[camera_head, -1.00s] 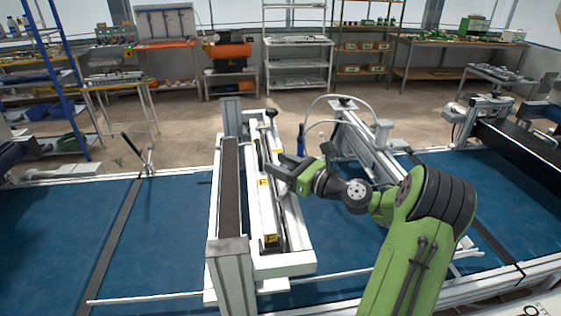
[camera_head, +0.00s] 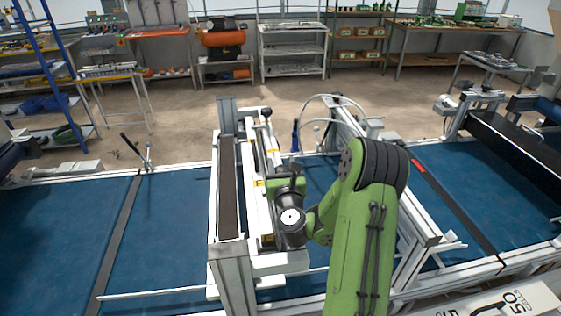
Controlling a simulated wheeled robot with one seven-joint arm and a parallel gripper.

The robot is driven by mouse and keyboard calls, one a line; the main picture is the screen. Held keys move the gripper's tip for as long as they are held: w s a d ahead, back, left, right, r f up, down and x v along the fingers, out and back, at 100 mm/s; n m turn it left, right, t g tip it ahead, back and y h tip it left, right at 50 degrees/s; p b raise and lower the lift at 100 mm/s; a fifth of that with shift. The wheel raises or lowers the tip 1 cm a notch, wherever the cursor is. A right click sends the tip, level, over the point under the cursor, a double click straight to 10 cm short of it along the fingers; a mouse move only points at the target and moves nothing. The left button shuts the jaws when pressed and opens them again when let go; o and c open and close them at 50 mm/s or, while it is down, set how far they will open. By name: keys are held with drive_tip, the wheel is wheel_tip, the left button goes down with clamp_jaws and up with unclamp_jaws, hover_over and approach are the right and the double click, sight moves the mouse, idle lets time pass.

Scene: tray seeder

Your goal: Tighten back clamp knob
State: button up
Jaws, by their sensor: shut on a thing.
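The tray seeder (camera_head: 228,190) stands across the blue conveyor as a long white and grey frame with a dark strip. A black knob (camera_head: 266,112) on a short post shows uncovered at its far end. My gripper (camera_head: 285,172), with a green and black body, is over the seeder's right side, on the near side of that knob in the picture. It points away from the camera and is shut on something. Its fingertips and what they hold are hidden behind the wrist, so I cannot tell which part it grips.
A second white rail (camera_head: 352,125) with a curved hose (camera_head: 333,98) stands to the right of the seeder. A black lever (camera_head: 131,144) rises at the left conveyor edge. The blue belt (camera_head: 60,225) is clear on the left. Shelves and workbenches line the back wall.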

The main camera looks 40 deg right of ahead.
drive_tip(key=shift+s+d+m+g+h+p, duration=0.15)
drive_tip(key=shift+m+g+h+p, duration=0.6)
drive_tip(key=shift+m+h, duration=0.4)
drive_tip(key=shift+g+h, duration=0.25)
drive_tip(key=shift+h, duration=0.2)
drive_tip(key=o, duration=1)
drive_tip(key=shift+c, duration=0.2)
drive_tip(key=shift+d, duration=0.1)
